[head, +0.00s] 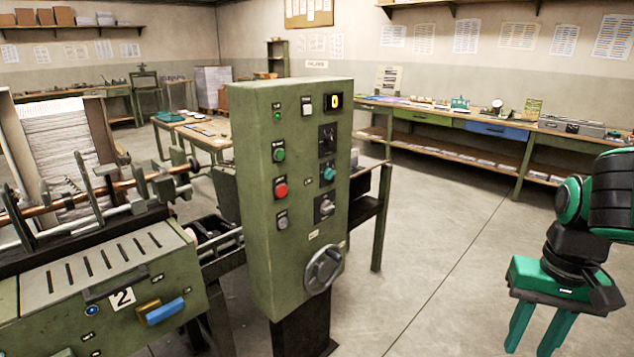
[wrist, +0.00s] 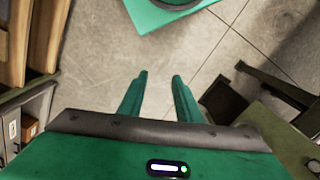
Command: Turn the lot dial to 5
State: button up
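The green control cabinet (head: 262,200) stands upright near the middle of the head view. Its right-hand panel side carries a column of rotary controls: a black switch (head: 327,140), a teal knob (head: 328,174) and a grey knob (head: 325,207). The labels are too small to read, so I cannot tell which is the lot dial or its setting. My gripper (head: 532,345) is at the lower right, well apart from the cabinet, pointing down. In the wrist view its two fingers (wrist: 160,77) are apart with only floor between them.
A handwheel (head: 323,269) sticks out low on the cabinet. Green and red buttons (head: 280,188) sit left of the knobs. A long workbench (head: 450,122) runs along the back right. Floor between cabinet and gripper is clear.

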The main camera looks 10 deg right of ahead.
jog(key=o, duration=0.4)
jog(key=shift+s+r, duration=0.1)
jog(key=shift+s, duration=0.1)
jog(key=n+t+y, duration=0.2)
jog(key=t+y, duration=0.8)
jog(key=t, duration=0.5)
send_near(333, 175)
jog(key=x, duration=0.8)
jog(key=shift+w, duration=0.35)
